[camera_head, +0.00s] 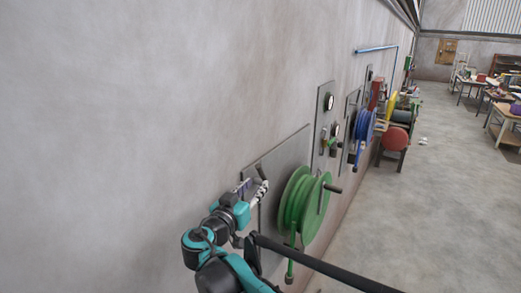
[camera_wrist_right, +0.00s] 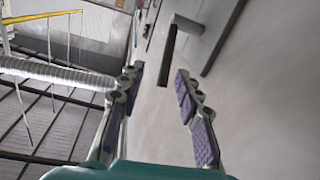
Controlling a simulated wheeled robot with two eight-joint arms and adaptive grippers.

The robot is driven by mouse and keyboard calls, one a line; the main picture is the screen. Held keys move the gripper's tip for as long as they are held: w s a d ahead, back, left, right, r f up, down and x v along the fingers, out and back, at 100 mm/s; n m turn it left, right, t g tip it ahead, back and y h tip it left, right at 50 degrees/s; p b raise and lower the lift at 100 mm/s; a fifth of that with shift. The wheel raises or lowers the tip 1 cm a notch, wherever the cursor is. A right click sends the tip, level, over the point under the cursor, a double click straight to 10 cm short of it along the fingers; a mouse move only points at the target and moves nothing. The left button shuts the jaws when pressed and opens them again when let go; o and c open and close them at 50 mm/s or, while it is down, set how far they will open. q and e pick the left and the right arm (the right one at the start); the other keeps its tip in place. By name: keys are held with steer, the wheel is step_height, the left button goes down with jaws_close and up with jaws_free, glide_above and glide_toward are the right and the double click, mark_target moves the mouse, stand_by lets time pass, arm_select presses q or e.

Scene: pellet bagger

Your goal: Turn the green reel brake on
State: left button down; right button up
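The green reel (camera_head: 303,205) is mounted on a grey wall plate (camera_head: 285,152), with a green hose end hanging below it. A short dark lever (camera_head: 262,172) sticks out from this plate, up and left of the reel; it looks like the brake lever. My right gripper (camera_head: 254,185) is at the plate, just below the lever. In the right wrist view, my right gripper (camera_wrist_right: 160,70) has its fingers apart with nothing between the pads. The dark lever (camera_wrist_right: 168,55) shows just beyond the fingertips; I cannot tell if they touch it. My left gripper is not in view.
Another plate with a round gauge (camera_head: 329,102) and a blue reel (camera_head: 362,126) stand farther along the wall. A red drum (camera_head: 395,138) is beyond them. A long dark bar (camera_head: 325,268) crosses the lower foreground.

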mark_target(259, 172)
steer(key=shift+w+a+r+t, duration=0.3)
steer(key=shift+w+a+r, duration=0.15)
steer(key=shift+r, duration=0.3)
steer(key=p+x, duration=0.1)
steer(key=x, duration=0.6)
steer(key=shift+f, duration=0.1)
jaws_close()
